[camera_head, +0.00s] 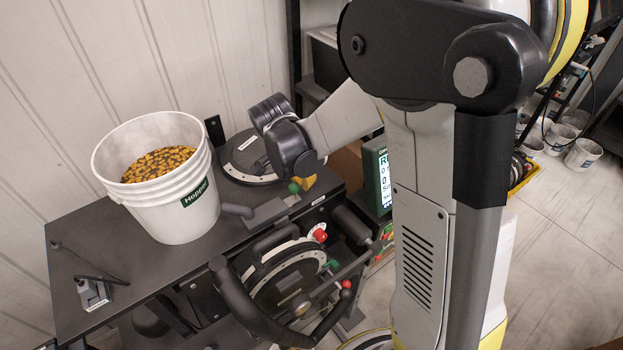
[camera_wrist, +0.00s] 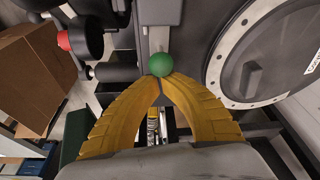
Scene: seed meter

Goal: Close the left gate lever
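A lever with a green ball knob (camera_wrist: 160,64) is at my fingertips in the wrist view. In the head view the knob (camera_head: 294,188) sits at the right end of the dark table, beside a round disc (camera_head: 243,160). My gripper (camera_wrist: 161,80) has its two yellow fingers curved together, tips meeting at the near side of the knob. The tips look against it, but I cannot tell whether they touch. In the head view my gripper (camera_head: 306,183) shows only as a small yellow patch at the knob; the wrist hides the rest.
A white hopper bucket (camera_head: 177,211) of yellow-brown seeds stands on the table (camera_head: 88,228) to the left. Below are a second disc, a red knob (camera_head: 320,236), another green knob (camera_head: 333,264) and dark bars. A cardboard box (camera_wrist: 36,75) is left in the wrist view.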

